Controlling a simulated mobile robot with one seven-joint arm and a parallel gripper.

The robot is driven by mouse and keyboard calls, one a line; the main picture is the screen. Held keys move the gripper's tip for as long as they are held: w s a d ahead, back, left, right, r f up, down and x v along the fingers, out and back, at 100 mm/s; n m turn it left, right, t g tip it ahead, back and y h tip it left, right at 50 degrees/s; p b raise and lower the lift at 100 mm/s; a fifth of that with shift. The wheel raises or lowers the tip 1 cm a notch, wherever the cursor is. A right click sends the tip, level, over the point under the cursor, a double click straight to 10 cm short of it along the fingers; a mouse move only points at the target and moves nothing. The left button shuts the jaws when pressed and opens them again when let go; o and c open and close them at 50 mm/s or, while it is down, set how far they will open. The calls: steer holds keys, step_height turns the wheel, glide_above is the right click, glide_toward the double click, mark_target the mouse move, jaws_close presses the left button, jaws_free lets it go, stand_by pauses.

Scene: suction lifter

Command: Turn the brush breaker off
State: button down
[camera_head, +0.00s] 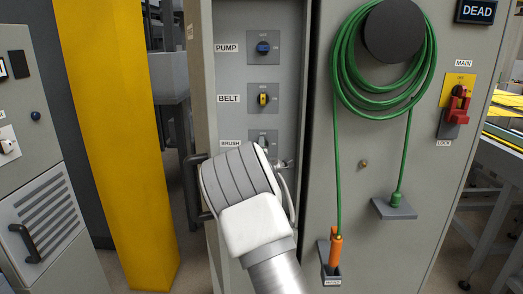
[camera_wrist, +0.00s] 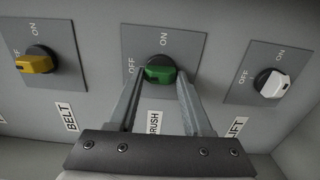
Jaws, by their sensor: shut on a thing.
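The brush breaker has a green knob (camera_wrist: 161,69) on a dark round base, on a grey plate marked ON and OFF, in the wrist view.
The yellow belt knob (camera_wrist: 36,64) and the white lift knob (camera_wrist: 275,84) flank the brush knob. A blue pump knob (camera_head: 263,48) is higher up. A coiled green cable (camera_head: 345,75) and a red main switch (camera_head: 459,100) are to the right. A yellow post (camera_head: 115,120) stands left.

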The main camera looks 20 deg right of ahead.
steer(key=shift+d, duration=0.1)
steer(key=shift+c, duration=1.8)
jaws_free()
steer(key=v, duration=1.7)
steer(key=shift+s, duration=0.25)
steer(key=shift+r, duration=0.15)
